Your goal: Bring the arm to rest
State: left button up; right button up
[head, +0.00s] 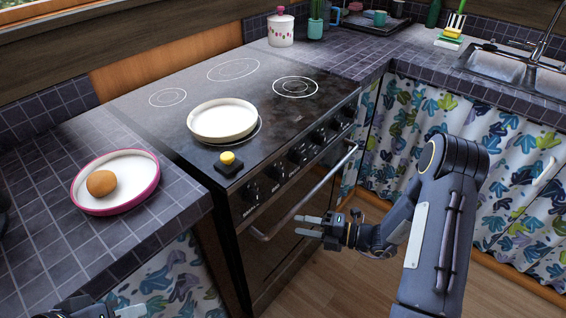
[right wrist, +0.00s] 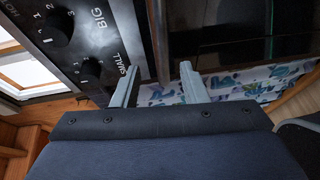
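My right gripper (head: 308,226) is in front of the oven, close to the oven door's metal handle (head: 322,182). Its two fingers are apart with nothing between them that I can see held. In the right wrist view the open fingers (right wrist: 158,88) point at the stove front, with a bar running up the picture beyond them. I cannot tell whether the fingers touch it. My left gripper (head: 128,311) shows only in part at the bottom left edge of the head view; most of it is cut off, so its opening is unclear.
The stove (head: 290,116) carries a white round dish (head: 222,118) and a small black-and-yellow item (head: 228,163). A pink-rimmed plate (head: 135,185) with a brown round item (head: 101,183) sits on the left counter. Curtained cabinets (head: 510,190) stand at right; wooden floor (head: 330,285) is open below.

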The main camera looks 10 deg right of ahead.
jog(key=s+a+r+n+g+p, duration=0.1)
jog(key=s+r+n+g+p, duration=0.1)
jog(key=s+r+n, duration=0.35)
jog(key=s+a+r+n+g+h+p, duration=0.1)
jog(key=s+r+n+g, duration=0.1)
jog(key=r+n, duration=0.55)
jog(key=s+a+r+n+g+p, duration=0.1)
jog(key=s+r+n+g+p, duration=0.15)
jog(key=r+n, duration=0.4)
jog(key=s+d+r+n+t+h+p, duration=0.2)
jog(key=s+d+r+n+h, duration=0.1)
jog(key=n, duration=0.7)
jog(key=s+d+r+n+t+h+p, duration=0.2)
jog(key=s+r+n+h, duration=0.4)
jog(key=s+n, duration=0.3)
jog(key=shift+s+d+r+n+h+p, duration=0.25)
jog(key=shift+d+n+h+p, duration=0.15)
jog(key=shift+d+n+p, duration=0.6)
jog(key=shift+a, duration=0.1)
